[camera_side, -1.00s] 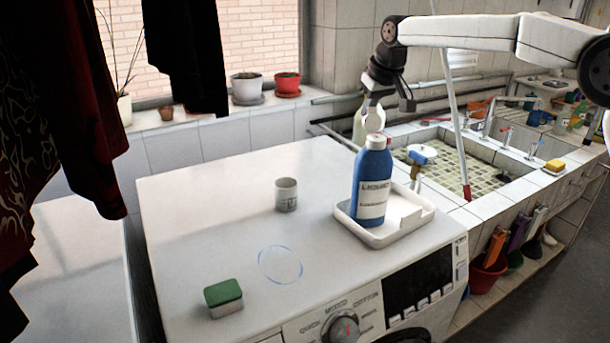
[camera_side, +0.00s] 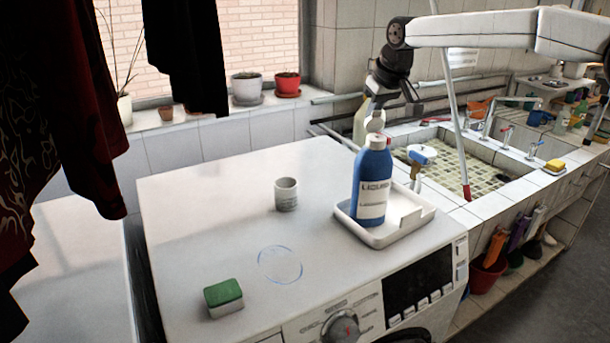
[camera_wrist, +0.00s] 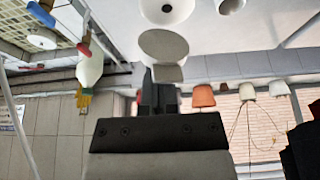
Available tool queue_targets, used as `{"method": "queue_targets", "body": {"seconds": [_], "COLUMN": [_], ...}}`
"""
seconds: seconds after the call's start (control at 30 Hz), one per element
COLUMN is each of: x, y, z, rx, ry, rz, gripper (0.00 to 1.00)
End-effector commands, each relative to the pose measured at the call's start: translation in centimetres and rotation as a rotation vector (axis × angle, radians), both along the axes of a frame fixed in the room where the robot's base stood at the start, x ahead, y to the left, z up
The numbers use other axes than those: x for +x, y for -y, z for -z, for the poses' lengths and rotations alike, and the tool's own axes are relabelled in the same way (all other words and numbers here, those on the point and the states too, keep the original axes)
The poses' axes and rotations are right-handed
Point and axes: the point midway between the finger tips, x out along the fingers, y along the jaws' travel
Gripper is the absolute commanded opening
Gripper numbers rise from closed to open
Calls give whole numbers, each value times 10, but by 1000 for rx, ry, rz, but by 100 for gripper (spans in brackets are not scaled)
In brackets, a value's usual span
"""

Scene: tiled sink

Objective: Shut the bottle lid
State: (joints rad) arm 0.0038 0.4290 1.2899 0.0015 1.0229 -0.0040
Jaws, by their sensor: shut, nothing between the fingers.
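The blue bottle (camera_side: 371,185) stands upright in a white tray on the washing machine. It has a white cap (camera_side: 375,141); in the wrist view the cap (camera_wrist: 178,14) shows a dark central hole. The round lid (camera_side: 375,121) stands open, raised from the back of the cap. In the wrist view the lid (camera_wrist: 163,45) is a grey disc with a small tab. My gripper (camera_side: 374,106) is shut and empty, just behind and above the lid. Its dark fingers (camera_wrist: 158,88) point towards the lid in the wrist view. I cannot tell whether they touch it.
The white tray (camera_side: 420,215) surrounds the bottle's base. The machine top's left side is mostly clear.

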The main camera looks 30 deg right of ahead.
Motion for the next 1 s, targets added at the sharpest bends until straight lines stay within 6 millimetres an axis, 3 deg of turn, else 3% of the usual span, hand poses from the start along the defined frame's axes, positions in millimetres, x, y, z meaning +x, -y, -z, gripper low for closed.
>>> {"method": "queue_targets", "body": {"seconds": [1.0], "x": [-24], "y": [-8], "z": [0], "rx": [0], "ry": [-1], "rz": [-1], "gripper": [0]}}
